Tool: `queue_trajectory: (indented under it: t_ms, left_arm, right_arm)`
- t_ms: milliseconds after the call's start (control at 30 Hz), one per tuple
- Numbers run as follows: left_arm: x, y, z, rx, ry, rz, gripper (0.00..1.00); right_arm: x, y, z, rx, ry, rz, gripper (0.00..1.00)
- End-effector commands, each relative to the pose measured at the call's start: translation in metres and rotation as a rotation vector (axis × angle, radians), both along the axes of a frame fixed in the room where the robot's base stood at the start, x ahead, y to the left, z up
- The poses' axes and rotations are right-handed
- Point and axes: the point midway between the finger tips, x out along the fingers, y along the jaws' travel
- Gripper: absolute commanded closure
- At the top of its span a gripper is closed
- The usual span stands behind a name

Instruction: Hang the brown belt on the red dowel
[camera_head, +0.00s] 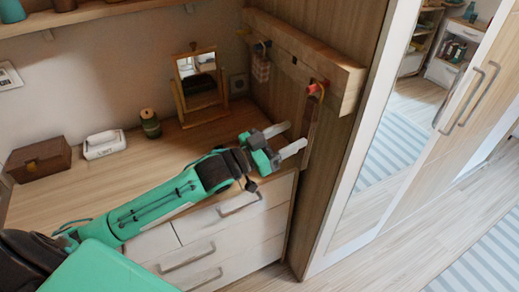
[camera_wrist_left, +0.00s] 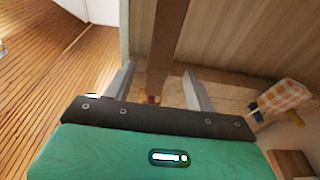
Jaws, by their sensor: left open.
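The red dowel (camera_head: 314,87) sticks out from a wooden rail on the side panel. The brown belt (camera_head: 311,122) hangs down from it in the head view, its top at the dowel. My left gripper (camera_head: 297,136) is open beside the belt's lower part. In the left wrist view the belt (camera_wrist_left: 164,45) runs as a brown strip between the two spread fingers (camera_wrist_left: 159,76), with no clear contact. A small red piece (camera_wrist_left: 153,99) shows at the strip's end there, partly hidden by the gripper body. My right gripper is out of view.
The wooden rail (camera_head: 290,50) also bears a checkered cloth (camera_head: 261,68) left of the dowel. A small mirror (camera_head: 199,82), a green jar (camera_head: 150,124) and a brown box (camera_head: 38,158) stand on the desk. A mirrored door (camera_head: 385,130) is at the right.

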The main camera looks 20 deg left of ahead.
Motion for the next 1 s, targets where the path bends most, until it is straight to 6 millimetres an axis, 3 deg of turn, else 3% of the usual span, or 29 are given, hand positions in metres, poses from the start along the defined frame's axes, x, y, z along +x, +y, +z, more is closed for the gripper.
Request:
queue_trajectory:
  t_ms: [400, 600, 1000]
  left_arm:
    - [-0.047, 0.037, -0.014, 0.001, 0.002, 0.000, 0.44]
    - [-0.066, 0.051, -0.018, 0.000, 0.002, 0.000, 0.44]
    - [-0.093, 0.072, -0.023, 0.001, 0.001, 0.000, 0.44]
  right_arm:
    - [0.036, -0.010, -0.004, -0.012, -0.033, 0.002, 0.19]
    - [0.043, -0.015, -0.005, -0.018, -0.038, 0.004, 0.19]
    - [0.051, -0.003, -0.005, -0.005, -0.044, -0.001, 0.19]
